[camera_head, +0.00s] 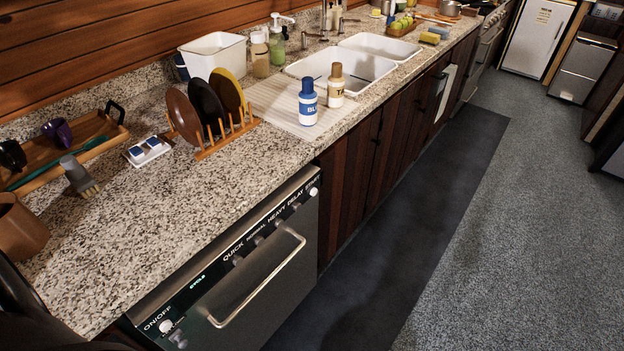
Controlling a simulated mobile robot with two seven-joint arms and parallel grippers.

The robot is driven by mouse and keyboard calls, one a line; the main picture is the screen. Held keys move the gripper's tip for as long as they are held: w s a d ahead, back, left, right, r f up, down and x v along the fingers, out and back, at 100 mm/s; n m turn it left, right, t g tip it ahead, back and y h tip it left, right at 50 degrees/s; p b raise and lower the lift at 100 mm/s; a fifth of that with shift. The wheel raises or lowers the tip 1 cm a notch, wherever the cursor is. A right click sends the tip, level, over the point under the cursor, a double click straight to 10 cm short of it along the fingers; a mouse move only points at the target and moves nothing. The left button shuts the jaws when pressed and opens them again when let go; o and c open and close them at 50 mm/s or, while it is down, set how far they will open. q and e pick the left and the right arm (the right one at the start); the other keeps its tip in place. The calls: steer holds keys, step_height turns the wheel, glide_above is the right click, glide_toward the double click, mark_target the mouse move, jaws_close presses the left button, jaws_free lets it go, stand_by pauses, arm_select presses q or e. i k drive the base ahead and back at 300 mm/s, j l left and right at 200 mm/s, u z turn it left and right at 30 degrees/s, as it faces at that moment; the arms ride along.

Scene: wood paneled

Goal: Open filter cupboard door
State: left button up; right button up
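Dark wooden cupboard doors (385,150) line the front of the counter below the sink, to the right of the dishwasher. They look closed, with thin dark seams between the panels. I cannot tell which of them is the filter cupboard door, and no label for it is readable. Small dark handle details on the doors are hard to make out. Neither of my grippers is in view. A dark shape at the lower left corner may be part of my own arm.
A steel dishwasher (290,225) with a bar handle stands nearest, closed. The granite counter (200,205) holds a plate rack (225,140), bottles and a double sink (345,70). A dark floor mat (385,240) runs along the cupboards. The grey floor (500,220) beyond it is clear.

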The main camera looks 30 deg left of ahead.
mark_target(345, 166)
steer(key=i+l+u, duration=0.15)
steer(key=i+u, duration=0.25)
steer(key=i+l+u, duration=0.2)
steer(key=u, duration=0.25)
steer(key=i+l+u, duration=0.2)
steer(key=l+u, duration=0.2)
steer(key=i+l+u, duration=0.2)
steer(key=l+u, duration=0.25)
steer(key=j, duration=0.1)
